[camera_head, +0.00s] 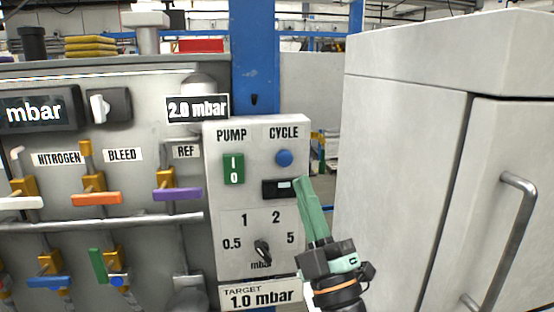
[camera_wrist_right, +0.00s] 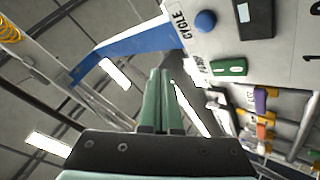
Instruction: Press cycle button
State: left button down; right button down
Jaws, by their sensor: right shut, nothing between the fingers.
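The round blue cycle button (camera_head: 284,158) sits under the CYCLE label on the white control box (camera_head: 235,195). It also shows at the top of the right wrist view (camera_wrist_right: 205,21). My right gripper (camera_head: 301,181) has green fingers that are shut and empty. In the head view its fingertips appear just below and right of the button, near the small black display (camera_head: 281,188). In the right wrist view the fingertips (camera_wrist_right: 160,72) are apart from the button, which lies above and right of them. My left gripper is not in view.
The box also carries a green pump switch (camera_head: 234,169) and a black dial (camera_head: 262,250). Valves with coloured handles, such as the purple one (camera_head: 178,194), line the panel at left. A white cabinet (camera_head: 400,150) with a metal handle (camera_head: 505,235) stands at right.

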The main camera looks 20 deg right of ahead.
aim_at(285, 153)
jog(key=shift+w, duration=0.15)
jog(key=shift+w+d+b, duration=0.35)
jog(key=shift+w, duration=1.05)
jog(key=shift+w+d+b, duration=0.35)
jog(key=shift+w+d, duration=0.05)
jog(key=shift+w, duration=0.95)
jog(key=shift+w+d+b, duration=0.35)
jog(key=shift+w, duration=1.05)
jog(key=shift+w, duration=0.1)
jog(key=shift+w+d+b, duration=0.1)
jog(key=shift+w+b, duration=0.2)
jog(key=shift+w+d+b, duration=0.15)
jog(key=shift+w+b, duration=0.15)
jog(key=shift+w, duration=0.2)
jog(key=shift+s, duration=0.15)
jog(key=shift+s+a+p, duration=0.25)
jog(key=shift+s+p, duration=0.1)
jog(key=shift+s, duration=0.4)
